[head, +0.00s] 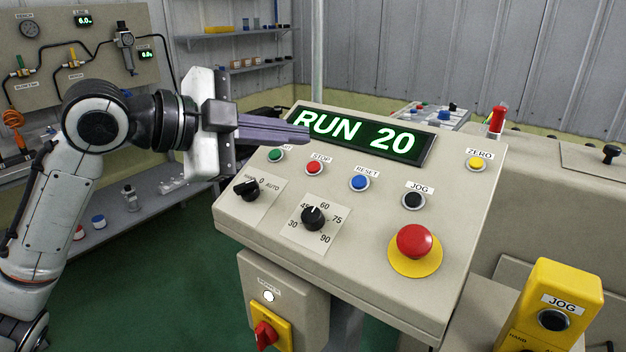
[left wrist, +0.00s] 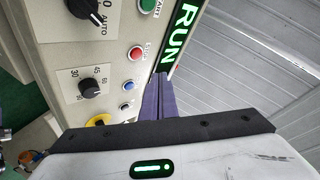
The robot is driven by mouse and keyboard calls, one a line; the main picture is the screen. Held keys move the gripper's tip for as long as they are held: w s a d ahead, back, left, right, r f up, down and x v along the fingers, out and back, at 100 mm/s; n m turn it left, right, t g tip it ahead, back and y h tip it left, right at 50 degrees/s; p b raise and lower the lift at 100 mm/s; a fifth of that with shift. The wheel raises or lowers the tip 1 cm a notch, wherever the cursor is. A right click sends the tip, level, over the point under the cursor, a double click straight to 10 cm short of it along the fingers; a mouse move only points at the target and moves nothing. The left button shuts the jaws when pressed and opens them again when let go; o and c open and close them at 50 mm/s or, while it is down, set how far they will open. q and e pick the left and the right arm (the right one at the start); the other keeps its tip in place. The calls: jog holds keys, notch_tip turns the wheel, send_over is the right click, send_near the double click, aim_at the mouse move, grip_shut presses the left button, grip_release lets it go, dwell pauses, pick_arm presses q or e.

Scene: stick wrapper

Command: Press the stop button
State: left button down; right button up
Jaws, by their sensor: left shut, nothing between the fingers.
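The red stop button (head: 314,168) sits on the sloped control panel (head: 270,230), under a STOP label, between the green start button (head: 275,155) and the blue reset button (head: 360,183). In the left wrist view the stop button (left wrist: 136,53) is also in the clear. My left gripper (head: 305,133) is shut and empty, its purple fingers pointing right over the panel's upper left, above and behind the stop button and apart from it. The fingertips also show in the left wrist view (left wrist: 159,76), near the display's lower edge. My right gripper is not in view.
The display (head: 360,135) reads RUN 20. A black jog button (head: 413,201), a yellow zero button (head: 477,163), a red emergency stop (head: 414,241) and two black knobs (head: 313,217) share the panel. A yellow jog box (head: 552,305) stands at the lower right.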

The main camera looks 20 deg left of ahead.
aim_at(313, 167)
pick_arm(q)
jog(key=shift+w+d+f+b, duration=0.1)
jog(key=shift+w+f+b, duration=0.1)
jog(key=shift+f, duration=0.25)
jog(key=shift+w+d+f+b, duration=0.1)
jog(key=shift+f+b, duration=0.1)
jog(key=shift+f, duration=0.2)
jog(key=shift+w+f, duration=0.2)
jog(key=shift+f, duration=0.05)
jog(key=shift+w+d+f, duration=0.1)
jog(key=shift+w+f, duration=0.3)
jog(key=shift+f, duration=0.2)
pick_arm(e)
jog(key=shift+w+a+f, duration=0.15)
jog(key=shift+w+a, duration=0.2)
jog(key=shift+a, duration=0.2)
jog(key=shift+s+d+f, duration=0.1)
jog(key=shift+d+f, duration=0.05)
pick_arm(q)
jog(key=shift+w+d+f, duration=0.1)
jog(key=shift+w+f, duration=0.05)
jog(key=shift+f, duration=0.2)
